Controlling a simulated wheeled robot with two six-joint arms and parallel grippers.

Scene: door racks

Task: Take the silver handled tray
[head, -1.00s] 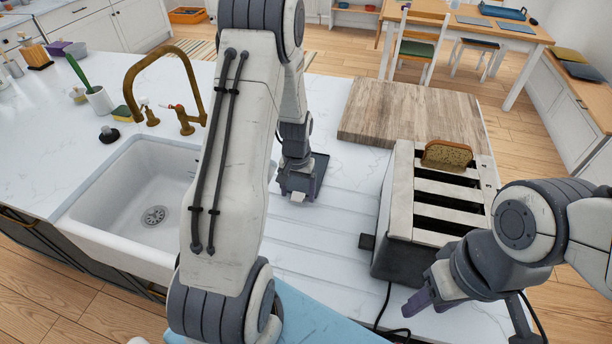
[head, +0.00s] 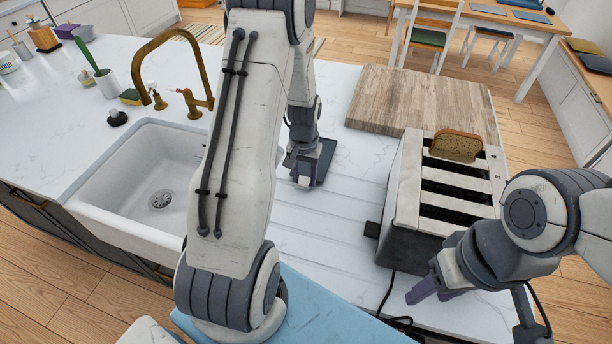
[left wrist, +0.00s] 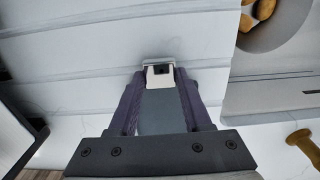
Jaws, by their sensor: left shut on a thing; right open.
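I cannot make out a silver handled tray for certain in either view. My left gripper (head: 303,180) is low over the white grooved worktop, between the sink and the toaster. In the left wrist view its fingers (left wrist: 160,78) are shut on a small pale piece (left wrist: 158,70) with a dark slot. Whether this piece is a tray handle I cannot tell. My left arm hides part of the worktop and the sink's right side. My right gripper (head: 433,288) is open and empty in front of the toaster, apart from it.
The toaster (head: 407,190) holds a bread slice (head: 456,146) upright. A wooden board (head: 425,98) lies behind it. The white sink (head: 110,190) and brass tap (head: 170,40) are left of my left arm. A black cord (head: 388,295) runs below the toaster.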

